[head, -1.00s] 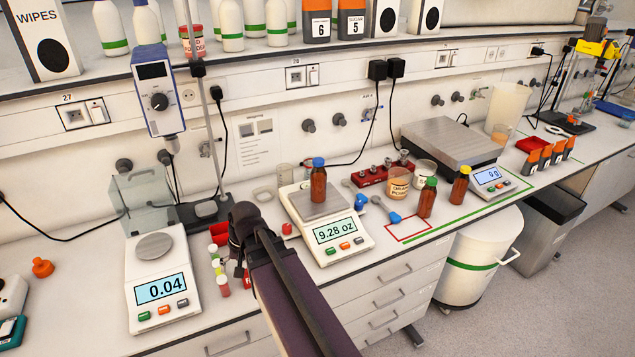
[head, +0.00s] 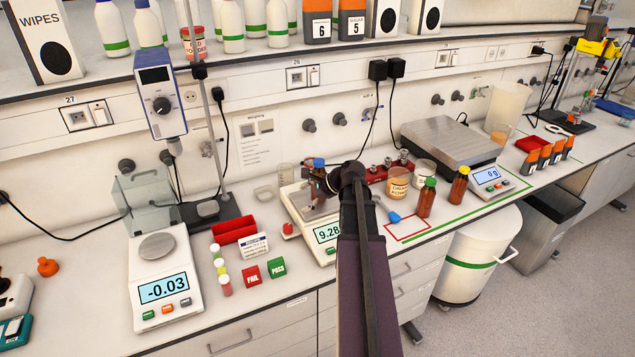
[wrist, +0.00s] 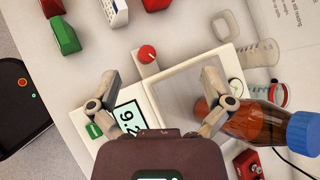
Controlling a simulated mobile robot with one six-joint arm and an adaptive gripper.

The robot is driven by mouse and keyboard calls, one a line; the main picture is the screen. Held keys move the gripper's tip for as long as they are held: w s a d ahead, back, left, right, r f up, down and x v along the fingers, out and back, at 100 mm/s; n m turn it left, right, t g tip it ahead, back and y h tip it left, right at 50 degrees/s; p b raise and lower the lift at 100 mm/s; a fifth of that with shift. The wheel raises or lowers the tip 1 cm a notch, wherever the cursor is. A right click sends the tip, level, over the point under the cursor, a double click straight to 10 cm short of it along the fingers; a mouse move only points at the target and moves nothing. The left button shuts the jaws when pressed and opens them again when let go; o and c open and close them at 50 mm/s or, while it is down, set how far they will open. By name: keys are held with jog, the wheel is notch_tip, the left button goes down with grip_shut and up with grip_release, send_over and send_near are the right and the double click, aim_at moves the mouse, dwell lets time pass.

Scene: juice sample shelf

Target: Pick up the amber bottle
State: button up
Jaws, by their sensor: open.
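An amber bottle with a blue cap (head: 319,162) stands on the pan of the middle scale (head: 290,197); my gripper hides most of its body in the head view. In the wrist view the amber bottle (wrist: 258,122) is at the right, beside and partly behind the right finger. My gripper (wrist: 160,82) is open, its fingers wide apart over the scale, with no bottle between them. In the head view my gripper (head: 322,190) is at the scale, in front of the bottle.
Left of the scale are the FAIL block (head: 251,275), the PASS block (head: 277,267) and small capped vials (head: 222,275). Another scale (head: 165,285) stands at the left.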

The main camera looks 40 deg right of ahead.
aim_at(321, 174)
jog(key=s+d+r+m+t, duration=0.2)
jog(key=d+r+m, duration=0.1)
jog(key=d, duration=0.5)
jog(key=s+d+r+m+t+h, duration=0.1)
jog(key=s+d+r+m+t, duration=0.1)
jog(key=d+m, duration=0.3)
jog(key=d+r+p, duration=0.1)
jog(key=d, duration=0.2)
jog(key=shift+m+t, duration=0.3)
jog(key=shift+t, duration=0.1)
jog(key=shift+f, duration=0.1)
jog(key=shift+b+x, duration=1.75)
jog(key=shift+x, duration=2.45)
jog(key=shift+f, duration=0.1)
jog(key=shift+f, duration=0.1)
jog(key=b+x, duration=0.1)
jog(key=x, duration=0.1)
jog(key=b+x, duration=0.1)
jog(key=x, duration=0.1)
jog(key=shift+s+f, duration=0.1)
jog(key=shift+f, duration=0.2)
jog(key=shift+w+a+f, duration=0.15)
jog(key=shift+w+a, duration=0.05)
jog(key=shift+w, duration=0.25)
